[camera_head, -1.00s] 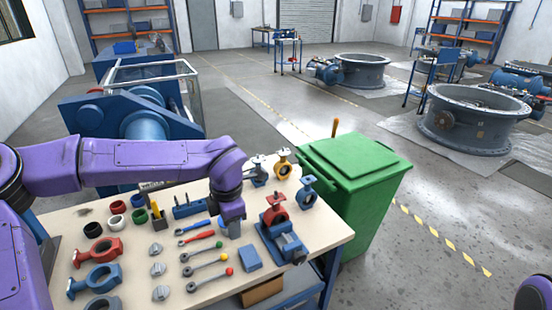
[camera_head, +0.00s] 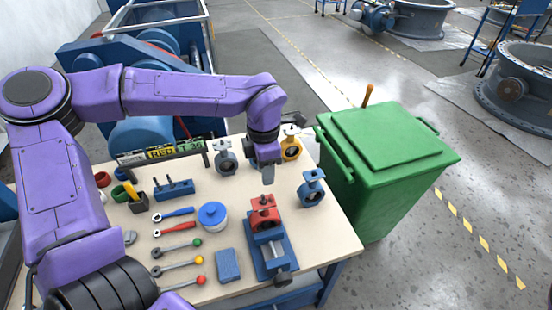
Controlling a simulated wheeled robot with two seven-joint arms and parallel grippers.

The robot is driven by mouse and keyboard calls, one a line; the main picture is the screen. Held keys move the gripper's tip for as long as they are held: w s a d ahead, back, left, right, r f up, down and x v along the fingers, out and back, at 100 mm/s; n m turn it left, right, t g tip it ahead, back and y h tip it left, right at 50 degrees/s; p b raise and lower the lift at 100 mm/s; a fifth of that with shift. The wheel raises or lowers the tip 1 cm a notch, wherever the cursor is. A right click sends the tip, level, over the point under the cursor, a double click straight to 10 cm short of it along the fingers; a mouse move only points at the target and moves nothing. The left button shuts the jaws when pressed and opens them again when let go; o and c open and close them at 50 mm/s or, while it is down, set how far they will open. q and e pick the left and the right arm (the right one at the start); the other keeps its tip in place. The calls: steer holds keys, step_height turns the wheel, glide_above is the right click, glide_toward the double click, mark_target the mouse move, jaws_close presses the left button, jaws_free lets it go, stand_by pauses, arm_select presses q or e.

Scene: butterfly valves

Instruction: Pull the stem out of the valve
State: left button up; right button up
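A red butterfly valve (camera_head: 264,217) sits upright in a blue vise (camera_head: 270,256) near the right side of the workbench. A small stem end (camera_head: 263,198) seems to show at its top, too small to make out well. My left arm reaches over the bench from the left. Its gripper (camera_head: 268,176) points down just behind and above the red valve, with a visible gap between them. Its fingers are seen nearly edge-on, so their opening cannot be told. My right gripper is out of view.
The bench (camera_head: 333,240) holds a blue valve (camera_head: 312,188), a yellow valve (camera_head: 291,148), a grey-blue valve (camera_head: 225,160), a blue-lidded can (camera_head: 212,216), a blue block (camera_head: 228,265) and several handles. A green bin (camera_head: 385,160) stands close on the right.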

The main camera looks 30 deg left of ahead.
mark_target(263, 195)
arm_select(q)
steer(key=s+f+b, duration=0.2)
steer(key=s+b, duration=0.1)
steer(key=shift+s+a+f, duration=0.15)
steer(key=shift+s+f, duration=0.05)
steer(key=shift+f, duration=0.15)
steer(key=f+b, duration=0.1)
steer(key=w+f+b, duration=0.1)
steer(key=f, duration=0.1)
steer(key=w+f, duration=0.1)
steer(key=f, duration=0.1)
steer(key=shift+f+b, duration=0.1)
steer(key=shift+b, duration=0.3)
steer(key=shift+s, duration=0.35)
steer(key=shift+w, duration=0.15)
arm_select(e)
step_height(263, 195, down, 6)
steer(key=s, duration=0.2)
arm_select(q)
steer(key=shift+w, duration=0.15)
steer(key=c, duration=0.4)
jaws_close()
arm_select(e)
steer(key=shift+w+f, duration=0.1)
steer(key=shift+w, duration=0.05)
